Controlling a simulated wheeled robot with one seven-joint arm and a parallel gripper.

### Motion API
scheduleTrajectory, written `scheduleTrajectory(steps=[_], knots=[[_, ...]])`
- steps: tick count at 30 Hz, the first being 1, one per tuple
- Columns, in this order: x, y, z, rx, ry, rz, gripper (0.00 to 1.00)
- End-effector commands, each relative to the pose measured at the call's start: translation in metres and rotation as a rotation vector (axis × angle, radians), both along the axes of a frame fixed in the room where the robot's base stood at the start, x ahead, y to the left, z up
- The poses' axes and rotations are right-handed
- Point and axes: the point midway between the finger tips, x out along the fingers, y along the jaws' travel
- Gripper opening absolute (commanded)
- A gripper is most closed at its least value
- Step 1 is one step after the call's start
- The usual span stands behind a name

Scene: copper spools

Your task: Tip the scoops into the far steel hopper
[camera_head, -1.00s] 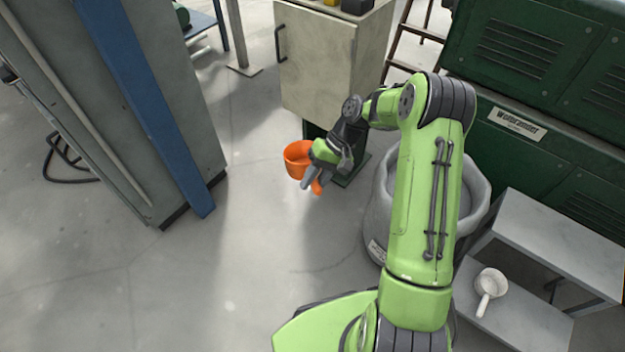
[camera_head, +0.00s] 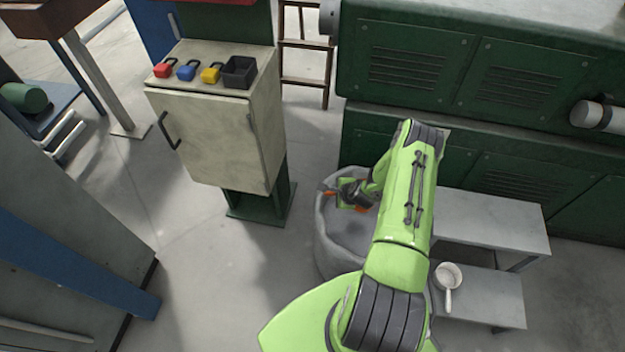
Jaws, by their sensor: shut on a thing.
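My gripper (camera_head: 346,196) is shut on the orange scoop (camera_head: 360,208) and appears above the round grey tub (camera_head: 326,243). Only small orange parts of the scoop show around my gripper; its bowl is mostly hidden, so I cannot tell its tilt or what is in it. A white scoop (camera_head: 448,275) lies on the lower grey step to the right of my arm, its handle pointing toward the bottom of the picture. The tub is wide and open at the top, partly covered by my arm. I cannot tell whether it is the steel hopper.
A pale cabinet (camera_head: 215,140) stands left of the tub, with red, blue and yellow padlocks (camera_head: 187,70) and a black box (camera_head: 239,72) on top. Green machinery (camera_head: 480,70) fills the back right. A grey step unit (camera_head: 490,222) stands right of the tub. Floor is clear at centre left.

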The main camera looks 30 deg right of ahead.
Motion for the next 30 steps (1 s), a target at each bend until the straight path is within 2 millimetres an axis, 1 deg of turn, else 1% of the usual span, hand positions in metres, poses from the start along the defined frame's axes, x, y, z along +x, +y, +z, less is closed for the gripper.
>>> scheduleTrajectory(steps=[1, 4, 9, 15, 16, 30], knots=[[-0.004, -0.004, 0.0, 0.003, -0.001, -0.045, 0.0], [-0.007, -0.011, -0.007, 0.017, -0.009, -0.086, 0.0], [-0.011, -0.02, -0.021, 0.109, -0.049, -0.09, 0.0], [-0.016, -0.031, -0.032, 0.247, -0.111, -0.085, 0.0], [-0.016, -0.03, -0.035, 0.256, -0.113, -0.081, 0.0], [-0.017, -0.034, -0.099, 0.268, -0.118, -0.079, 0.0]])
